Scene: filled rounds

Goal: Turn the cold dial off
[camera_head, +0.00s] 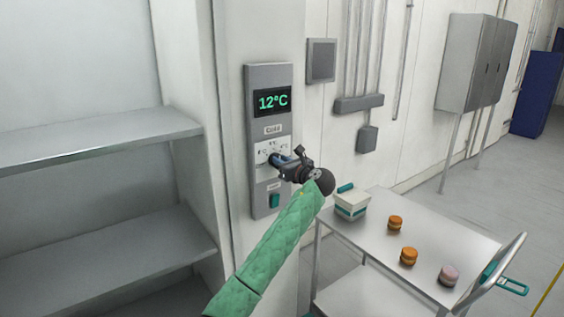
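A grey control panel (256,110) is fixed to the wall near the middle of the view. Its display (272,101) reads 12°C in green, above a small label that seems to read Cold. A white dial plate (263,147) with small temperature marks sits below the label. My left gripper (278,160) is at this plate, its fingertips at the dial's place. The dial is mostly hidden by the gripper, so its setting does not show. I cannot tell whether the fingers are closed on it. My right gripper is not in view.
A teal switch (275,200) is low on the panel. Metal shelves (100,135) stand empty at left. A trolley (370,232) at right holds a white-and-teal box (352,205) and several round pastries (409,256).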

